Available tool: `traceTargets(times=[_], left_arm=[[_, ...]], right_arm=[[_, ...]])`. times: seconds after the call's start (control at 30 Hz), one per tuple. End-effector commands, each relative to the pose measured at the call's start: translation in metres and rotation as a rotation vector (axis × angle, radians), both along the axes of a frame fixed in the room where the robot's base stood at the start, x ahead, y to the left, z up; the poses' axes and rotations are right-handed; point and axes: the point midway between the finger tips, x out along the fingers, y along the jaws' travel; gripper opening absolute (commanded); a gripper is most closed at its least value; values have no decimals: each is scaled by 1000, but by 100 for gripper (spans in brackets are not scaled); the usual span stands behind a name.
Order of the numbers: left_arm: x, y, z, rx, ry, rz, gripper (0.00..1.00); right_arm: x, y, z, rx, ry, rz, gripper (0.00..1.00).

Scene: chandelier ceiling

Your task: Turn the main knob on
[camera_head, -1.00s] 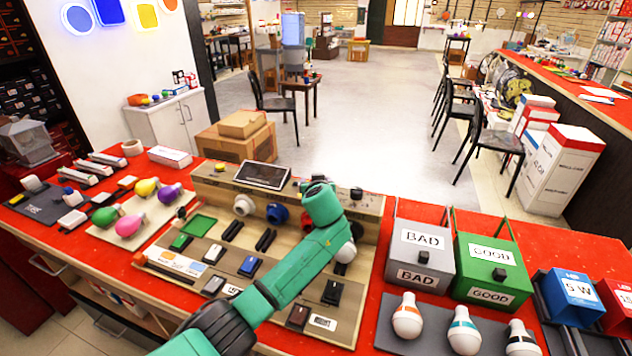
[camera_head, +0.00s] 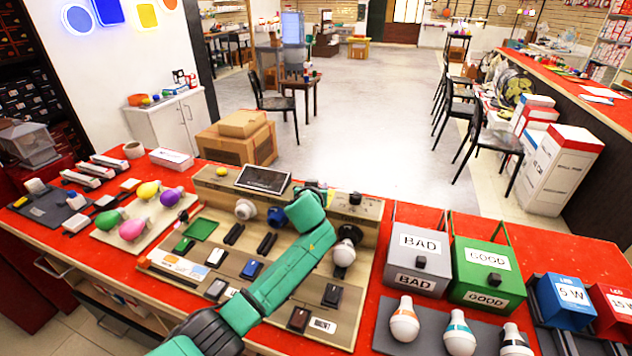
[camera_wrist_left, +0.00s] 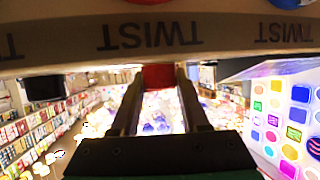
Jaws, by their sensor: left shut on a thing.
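A beige test panel (camera_head: 215,184) stands on the red counter, with a white socket (camera_head: 245,208) and a blue socket (camera_head: 277,216) on its front. My green left arm reaches over the panel and hides part of its right half. In the left wrist view, the left gripper (camera_wrist_left: 160,80) is shut on a red knob-like piece (camera_wrist_left: 158,74) just past the panel's edge marked TWIST (camera_wrist_left: 150,36). The head view hides this piece and most of the gripper behind my arm. I cannot tell how far it is turned. My right gripper is not in view.
A black knob-like part (camera_head: 355,198) and a dark tablet (camera_head: 263,179) are on the panel's top. A white bulb (camera_head: 344,252) sits right of my arm. The BAD box (camera_head: 420,283) and GOOD box (camera_head: 460,255) stand to the right. Colored bulbs lie left.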

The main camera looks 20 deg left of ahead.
Motion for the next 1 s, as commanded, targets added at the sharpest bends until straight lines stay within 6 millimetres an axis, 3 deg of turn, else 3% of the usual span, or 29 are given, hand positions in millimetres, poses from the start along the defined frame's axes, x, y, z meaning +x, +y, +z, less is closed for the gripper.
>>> traceTargets(times=[0.03, 0.23, 0.33, 0.43, 0.57, 0.8, 1.0], left_arm=[[-1, 1, 7, 0, 2, -34, 0], [0, 2, 9, 2, 1, -214, 0], [0, 4, 7, 6, -2, -309, 0], [1, 4, 2, 10, -5, -400, 0], [2, 5, -6, 13, -8, -515, 0], [2, 3, -13, 4, -11, -711, 0], [1, 1, -9, -3, -8, -849, 0]], right_arm=[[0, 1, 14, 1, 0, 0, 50], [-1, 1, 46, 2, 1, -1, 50], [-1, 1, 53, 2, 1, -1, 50], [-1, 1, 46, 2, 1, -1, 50], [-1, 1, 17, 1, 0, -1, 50], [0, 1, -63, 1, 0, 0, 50], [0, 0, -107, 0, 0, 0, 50]])
